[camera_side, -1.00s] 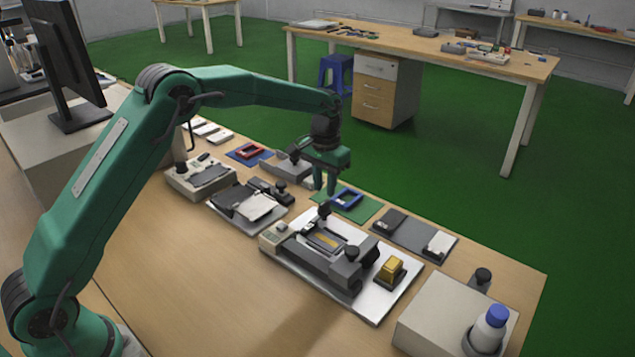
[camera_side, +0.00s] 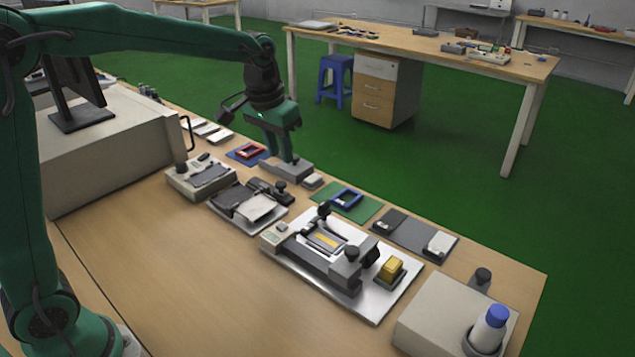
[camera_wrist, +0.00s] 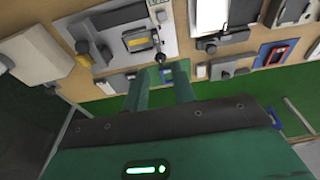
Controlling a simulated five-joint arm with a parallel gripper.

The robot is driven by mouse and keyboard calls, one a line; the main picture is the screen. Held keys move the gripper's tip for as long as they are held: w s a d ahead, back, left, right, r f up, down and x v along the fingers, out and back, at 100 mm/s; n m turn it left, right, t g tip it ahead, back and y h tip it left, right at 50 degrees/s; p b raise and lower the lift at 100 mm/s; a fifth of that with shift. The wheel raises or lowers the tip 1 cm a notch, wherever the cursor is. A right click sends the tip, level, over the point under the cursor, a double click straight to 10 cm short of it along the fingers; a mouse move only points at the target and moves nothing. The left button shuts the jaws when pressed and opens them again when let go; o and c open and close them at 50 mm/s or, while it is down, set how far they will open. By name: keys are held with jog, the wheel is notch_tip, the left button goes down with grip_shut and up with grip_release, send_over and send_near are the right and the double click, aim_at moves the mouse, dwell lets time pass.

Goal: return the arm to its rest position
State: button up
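My gripper (camera_side: 280,153) hangs from my green arm above the back edge of the bench, fingers pointing down. In the side view it overlaps a grey block-shaped device (camera_side: 287,170) behind it. In the wrist view my gripper (camera_wrist: 160,78) shows two green fingers spread apart with nothing between them. A blue-framed piece (camera_side: 346,198) lies on a green mat (camera_side: 362,211), clear of my fingers. A fixture (camera_side: 318,262) on a white plate (camera_side: 375,308) holds a yellow-marked part (camera_side: 326,240).
A yellow block (camera_side: 391,268) sits beside the fixture. A red frame (camera_side: 250,152) lies on a blue mat. A box with a blue-capped bottle (camera_side: 490,330) stands front right. A monitor (camera_side: 70,95) stands at left, close to my arm. The front bench surface (camera_side: 180,265) is bare.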

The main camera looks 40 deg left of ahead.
jog(key=s+a+t, duration=0.1)
jog(key=s+t, duration=0.2)
jog(key=s, duration=2)
jog(key=shift+s+a+r, duration=0.3)
jog(key=shift+r, duration=0.05)
jog(key=shift+o, duration=0.2)
